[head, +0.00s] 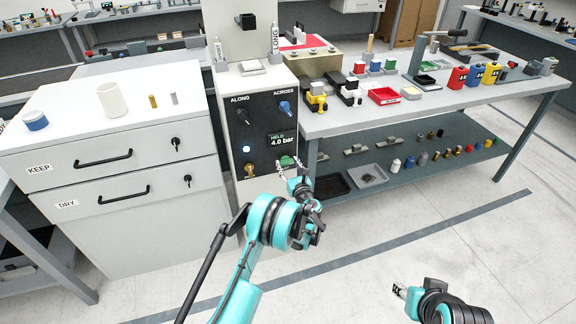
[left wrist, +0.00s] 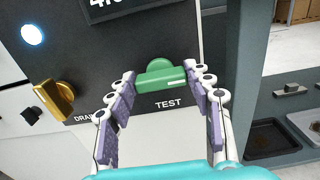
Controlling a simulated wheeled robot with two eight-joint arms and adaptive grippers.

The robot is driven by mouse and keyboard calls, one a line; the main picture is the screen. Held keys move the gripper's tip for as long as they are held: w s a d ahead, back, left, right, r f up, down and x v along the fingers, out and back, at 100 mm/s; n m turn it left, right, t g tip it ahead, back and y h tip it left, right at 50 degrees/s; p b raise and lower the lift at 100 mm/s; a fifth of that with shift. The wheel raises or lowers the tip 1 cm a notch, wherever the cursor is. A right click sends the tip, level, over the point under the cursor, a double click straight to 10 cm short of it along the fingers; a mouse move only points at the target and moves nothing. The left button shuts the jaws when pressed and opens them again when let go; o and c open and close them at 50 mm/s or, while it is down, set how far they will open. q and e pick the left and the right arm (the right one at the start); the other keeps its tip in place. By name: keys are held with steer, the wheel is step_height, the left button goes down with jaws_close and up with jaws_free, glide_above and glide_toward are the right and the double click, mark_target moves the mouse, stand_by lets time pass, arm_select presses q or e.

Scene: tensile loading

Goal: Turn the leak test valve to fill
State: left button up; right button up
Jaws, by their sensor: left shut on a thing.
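The green leak test valve handle (head: 287,160) sits low on the dark panel of the grey test cabinet (head: 262,130). In the left wrist view the green handle (left wrist: 161,74) lies close to level above the word TEST, with a pale mark toward its right end. My left gripper (head: 289,166) is shut on it, one finger at each end; its fingers also show in the left wrist view (left wrist: 160,84). The panel display (head: 282,139) reads HELD 4.0 bar. My right gripper (head: 399,290) is low at the right, away from the panel; its opening is unclear.
A brass knob (left wrist: 58,99) with a partly hidden label, and a lit white button (left wrist: 32,34), are left of the green handle. White drawers (head: 110,150) stand left of the cabinet. A workbench (head: 440,110) with clamps, trays and bottles stands right. The floor in front is clear.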

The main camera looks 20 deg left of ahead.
arm_select(q)
steer(key=n, duration=0.4)
steer(key=shift+a, duration=0.1)
steer(key=n, duration=0.5)
steer(key=shift+f, duration=0.1)
steer(key=n, duration=0.4)
steer(key=shift+s+n, duration=0.1)
steer(key=shift+n, duration=0.2)
steer(key=shift+a+f+n, duration=0.1)
steer(key=shift+n, duration=2)
steer(key=o, duration=1.2)
steer(key=shift+c, duration=0.2)
